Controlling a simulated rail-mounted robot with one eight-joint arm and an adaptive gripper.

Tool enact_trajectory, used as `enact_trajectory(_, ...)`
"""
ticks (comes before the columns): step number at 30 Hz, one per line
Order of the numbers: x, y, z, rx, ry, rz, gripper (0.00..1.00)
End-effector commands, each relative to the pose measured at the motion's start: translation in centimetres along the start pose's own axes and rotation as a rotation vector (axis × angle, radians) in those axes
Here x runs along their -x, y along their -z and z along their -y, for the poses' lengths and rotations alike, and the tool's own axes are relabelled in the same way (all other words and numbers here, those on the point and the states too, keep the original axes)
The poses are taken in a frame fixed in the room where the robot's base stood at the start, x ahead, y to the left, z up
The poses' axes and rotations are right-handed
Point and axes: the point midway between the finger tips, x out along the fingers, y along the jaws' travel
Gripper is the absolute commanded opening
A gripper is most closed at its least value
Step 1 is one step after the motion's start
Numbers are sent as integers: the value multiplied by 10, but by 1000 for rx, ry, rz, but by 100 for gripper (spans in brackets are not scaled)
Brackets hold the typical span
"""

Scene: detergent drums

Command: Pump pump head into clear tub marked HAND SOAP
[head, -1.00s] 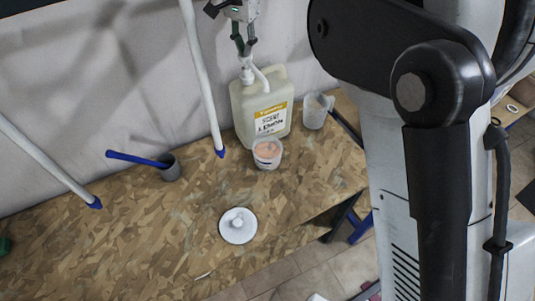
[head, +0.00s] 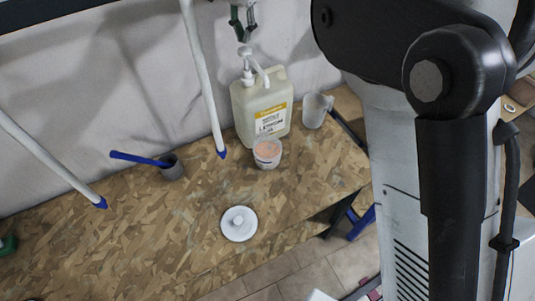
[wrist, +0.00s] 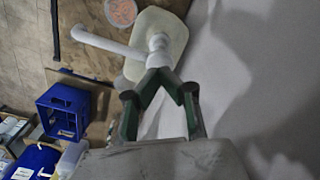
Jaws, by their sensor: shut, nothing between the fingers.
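The pump head (head: 246,52) is white, with a spout slanting down to the right. It stands raised on a cream jug (head: 262,108) with a yellow-and-white label. The clear tub (head: 267,153) stands in front of the jug, with pinkish contents; its marking is too small to read. In the wrist view the spout (wrist: 103,43) reaches toward the tub (wrist: 121,11). My gripper (head: 242,38) is shut and empty just above the pump head. In the wrist view its green fingers (wrist: 160,76) meet near the pump head; whether they touch it is unclear.
A white lid-like disc (head: 239,223) lies at the front of the wood-chip board table (head: 130,240). A clear jug (head: 316,110) stands right of the cream jug. A white pole (head: 200,80) stands close by.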

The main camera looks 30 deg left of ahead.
Motion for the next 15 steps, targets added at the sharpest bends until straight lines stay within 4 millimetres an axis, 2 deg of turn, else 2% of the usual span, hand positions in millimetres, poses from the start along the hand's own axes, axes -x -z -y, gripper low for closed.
enact_trajectory(7, 3, 0, 0, 0, 0, 0, 0)
enact_trajectory(15, 25, 0, 0, 0, 0, 0, 0)
